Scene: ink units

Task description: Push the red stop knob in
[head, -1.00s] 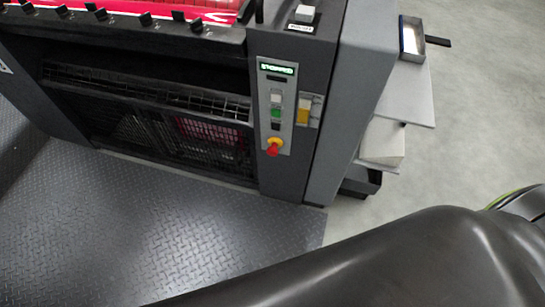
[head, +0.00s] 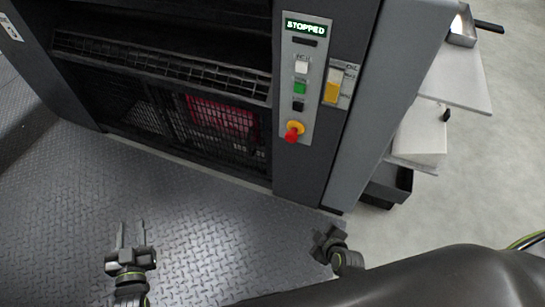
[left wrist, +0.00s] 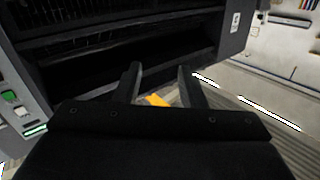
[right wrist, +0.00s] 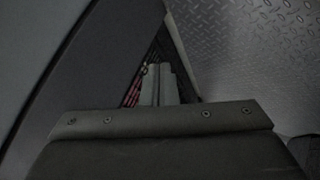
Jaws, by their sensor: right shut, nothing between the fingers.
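The red stop knob (head: 293,133) sits on a yellow collar at the bottom of the grey control panel (head: 297,70) on the dark machine. The panel display (head: 305,26) reads STOPPED. My left gripper (head: 130,228) is open and empty, low over the floor plate and well left of the knob. Its two spread fingers also show in the left wrist view (left wrist: 160,76). My right gripper (head: 325,238) is shut and empty, below and slightly right of the knob and apart from it. Its fingers are together in the right wrist view (right wrist: 159,72), where the knob does not show.
White, green (head: 299,88) and black buttons sit above the knob. A yellow switch (head: 332,92) is to their right. A mesh guard (head: 200,120) fills the machine front left of the panel. Shelves with a white block (head: 420,132) jut out right. The tread-plate floor (head: 190,215) is clear.

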